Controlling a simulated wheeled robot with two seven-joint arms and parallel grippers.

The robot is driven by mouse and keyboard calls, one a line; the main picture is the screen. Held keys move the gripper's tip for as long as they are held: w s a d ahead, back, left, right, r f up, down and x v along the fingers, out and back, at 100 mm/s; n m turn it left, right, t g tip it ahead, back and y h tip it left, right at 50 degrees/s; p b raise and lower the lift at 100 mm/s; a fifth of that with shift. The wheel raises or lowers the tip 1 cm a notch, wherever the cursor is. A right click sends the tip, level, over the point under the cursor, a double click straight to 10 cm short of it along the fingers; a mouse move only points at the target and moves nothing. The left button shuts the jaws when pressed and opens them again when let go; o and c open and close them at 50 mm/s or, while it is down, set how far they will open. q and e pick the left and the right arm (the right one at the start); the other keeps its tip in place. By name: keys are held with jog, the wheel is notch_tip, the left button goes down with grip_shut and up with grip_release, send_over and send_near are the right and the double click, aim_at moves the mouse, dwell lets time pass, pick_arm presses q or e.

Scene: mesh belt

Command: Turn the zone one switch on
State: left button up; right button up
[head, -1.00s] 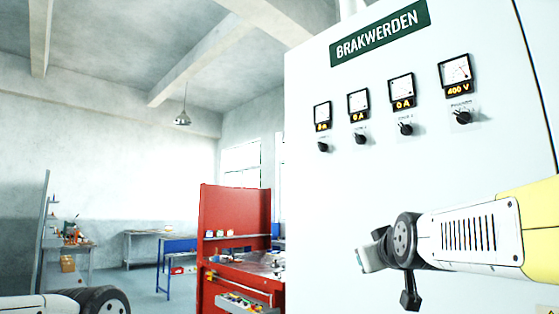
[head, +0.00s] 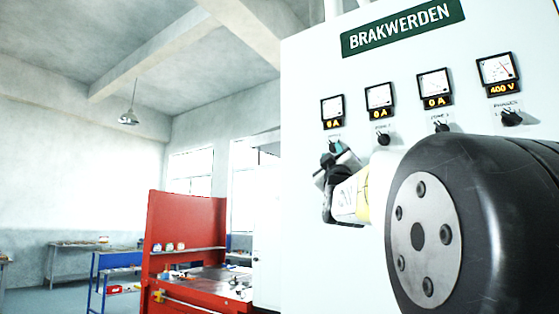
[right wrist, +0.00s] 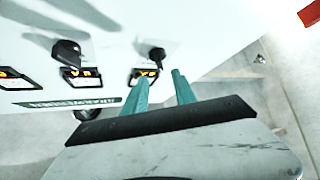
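A pale cabinet (head: 300,90) carries a row of black rotary switches under small meters. The leftmost switch (head: 333,146), under a meter reading 0 A, seems to be zone one; its label is too small to read surely. This switch also shows in the right wrist view (right wrist: 156,53), just beyond the fingertips. My right gripper (head: 342,153) is at the cabinet front, just below this switch and partly covering it. Its two teal fingers (right wrist: 160,82) are apart with nothing held between them. Contact with the knob cannot be told. My left gripper is out of view.
To the right are a second switch (head: 383,139), a third (head: 441,127) and a phases switch (head: 511,117), each under its meter. My right arm hides much of the lower cabinet. A red workbench (head: 190,225) stands left of the cabinet, with blue-legged tables behind.

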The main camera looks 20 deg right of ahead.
aim_at(330, 145)
jog(key=x, duration=0.6)
jog(key=shift+w+d+r, duration=0.1)
jog(key=shift+w, duration=0.15)
grip_shut()
